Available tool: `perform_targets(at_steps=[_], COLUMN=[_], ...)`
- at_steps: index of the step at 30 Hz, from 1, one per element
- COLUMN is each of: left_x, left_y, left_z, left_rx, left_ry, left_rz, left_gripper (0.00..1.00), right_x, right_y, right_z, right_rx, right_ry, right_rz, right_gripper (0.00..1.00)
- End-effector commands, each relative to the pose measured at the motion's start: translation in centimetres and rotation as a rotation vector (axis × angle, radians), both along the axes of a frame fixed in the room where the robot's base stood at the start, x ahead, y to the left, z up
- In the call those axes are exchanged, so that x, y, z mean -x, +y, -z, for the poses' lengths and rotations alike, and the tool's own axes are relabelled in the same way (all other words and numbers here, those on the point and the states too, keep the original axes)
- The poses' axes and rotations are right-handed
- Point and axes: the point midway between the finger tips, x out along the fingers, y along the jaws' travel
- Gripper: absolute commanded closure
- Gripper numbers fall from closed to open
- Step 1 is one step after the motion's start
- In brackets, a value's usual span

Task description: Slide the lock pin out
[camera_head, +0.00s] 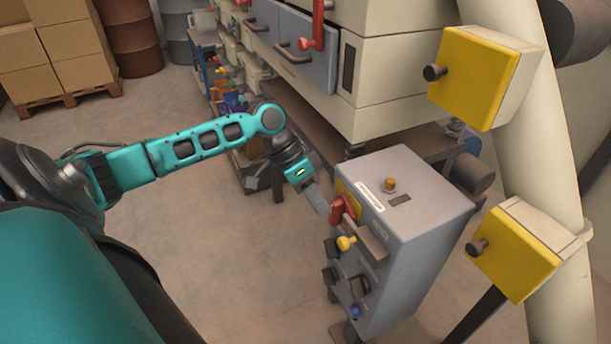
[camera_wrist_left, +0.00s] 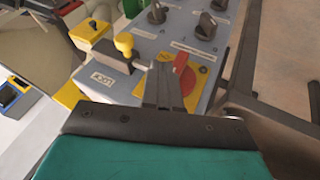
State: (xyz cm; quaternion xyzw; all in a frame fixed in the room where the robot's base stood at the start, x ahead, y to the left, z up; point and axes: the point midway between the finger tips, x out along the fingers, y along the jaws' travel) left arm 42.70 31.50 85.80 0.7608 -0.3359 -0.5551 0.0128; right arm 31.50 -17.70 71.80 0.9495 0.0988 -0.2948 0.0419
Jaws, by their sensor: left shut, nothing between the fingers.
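My left gripper (camera_head: 316,198) is shut and empty, at the upper left of the front of a grey control cabinet (camera_head: 420,205). Its closed fingers also show in the left wrist view (camera_wrist_left: 163,88), in front of a red rotary switch (camera_wrist_left: 186,80) on a yellow plate. The red switch handle (camera_head: 342,209) is close to the fingertips in the head view; contact cannot be told. A yellow knob (camera_head: 346,243), also in the wrist view (camera_wrist_left: 124,42), sticks out beside the switch and may be the lock pin. The gripper does not hold it. My right gripper is not in view.
More black knobs (camera_head: 358,284) sit lower on the cabinet front. Two yellow boxes (camera_head: 472,76) (camera_head: 514,257) are on a pale post to the right. A machine with drawers (camera_head: 300,45) stands behind. The floor (camera_head: 240,270) left of the cabinet is clear.

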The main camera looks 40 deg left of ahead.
Motion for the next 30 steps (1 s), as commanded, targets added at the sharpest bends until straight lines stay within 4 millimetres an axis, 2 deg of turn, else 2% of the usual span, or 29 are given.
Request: perform_targets(at_steps=[2, 9, 23, 26, 30], left_x=[-0.3, 1.0, 1.2, 1.4, 2.1], left_y=[-0.9, -3.8, -4.5, -4.9, -6.5], left_z=[1.5, 2.1, 2.3, 2.0, 1.8], left_rx=[0.003, -0.001, -0.002, -0.001, 0.001], left_ry=[0.0, -0.001, -0.001, -0.001, 0.002], left_rz=[-0.001, 0.003, -0.001, 0.0, 0.002], left_gripper=[1.0, 1.0, 1.0, 1.0, 1.0], right_x=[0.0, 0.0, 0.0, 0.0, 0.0], right_y=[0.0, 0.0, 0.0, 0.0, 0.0], right_z=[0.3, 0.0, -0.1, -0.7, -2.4], right_rx=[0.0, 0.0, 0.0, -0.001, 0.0], right_ry=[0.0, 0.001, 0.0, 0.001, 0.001], right_rz=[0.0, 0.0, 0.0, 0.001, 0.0], right_gripper=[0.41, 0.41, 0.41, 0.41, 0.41])
